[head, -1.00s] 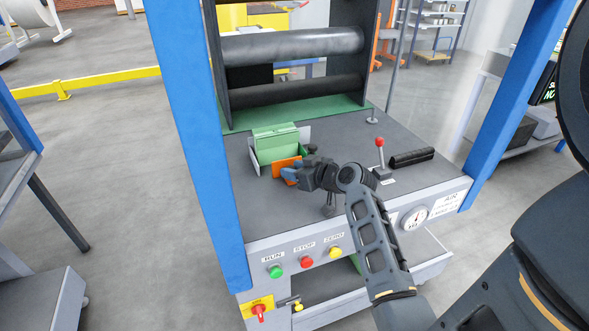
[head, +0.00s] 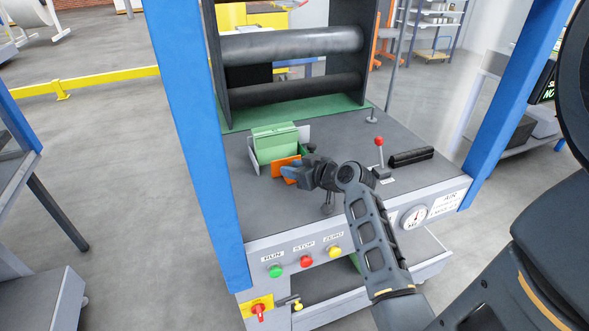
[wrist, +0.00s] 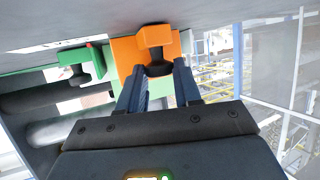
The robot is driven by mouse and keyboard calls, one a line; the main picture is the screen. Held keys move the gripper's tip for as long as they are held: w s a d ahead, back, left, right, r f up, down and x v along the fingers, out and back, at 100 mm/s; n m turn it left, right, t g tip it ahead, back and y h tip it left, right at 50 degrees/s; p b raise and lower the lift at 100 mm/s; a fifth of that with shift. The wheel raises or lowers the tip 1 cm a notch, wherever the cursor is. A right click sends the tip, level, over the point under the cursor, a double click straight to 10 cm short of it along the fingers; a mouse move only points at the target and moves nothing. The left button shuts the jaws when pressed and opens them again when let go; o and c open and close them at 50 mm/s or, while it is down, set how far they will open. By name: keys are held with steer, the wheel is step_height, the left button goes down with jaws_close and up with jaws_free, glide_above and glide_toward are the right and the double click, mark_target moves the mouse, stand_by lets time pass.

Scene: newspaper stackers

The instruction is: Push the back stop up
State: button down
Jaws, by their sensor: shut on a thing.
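An orange plate (head: 284,168) stands on the grey machine deck, at the near side of a green block (head: 274,143). I take it for the back stop; no label on it can be read. My gripper (head: 289,173) reaches the plate from the right, low over the deck. The finger contact is partly hidden in the head view.
A red-topped lever (head: 379,142) and a black cylinder (head: 410,157) are on the deck to the right. Rollers (head: 290,46) stand behind. A blue post (head: 195,140) rises at the left. Buttons (head: 306,262) line the front panel. The front left deck is clear.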

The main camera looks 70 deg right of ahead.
mark_target(289, 159)
steer(key=w+d, duration=0.1)
steer(key=w+d+b, duration=0.1)
steer(key=shift+w+d+f, duration=0.15)
steer(key=shift+d, duration=0.25)
steer(key=shift+w+d+b, duration=0.35)
steer(key=shift+w+d, duration=0.05)
steer(key=shift+d, duration=0.05)
steer(key=c, duration=1.1)
jaws_free()
steer(key=shift+b+v, duration=0.35)
steer(key=shift+v, duration=3.65)
steer(key=shift+w, duration=0.1)
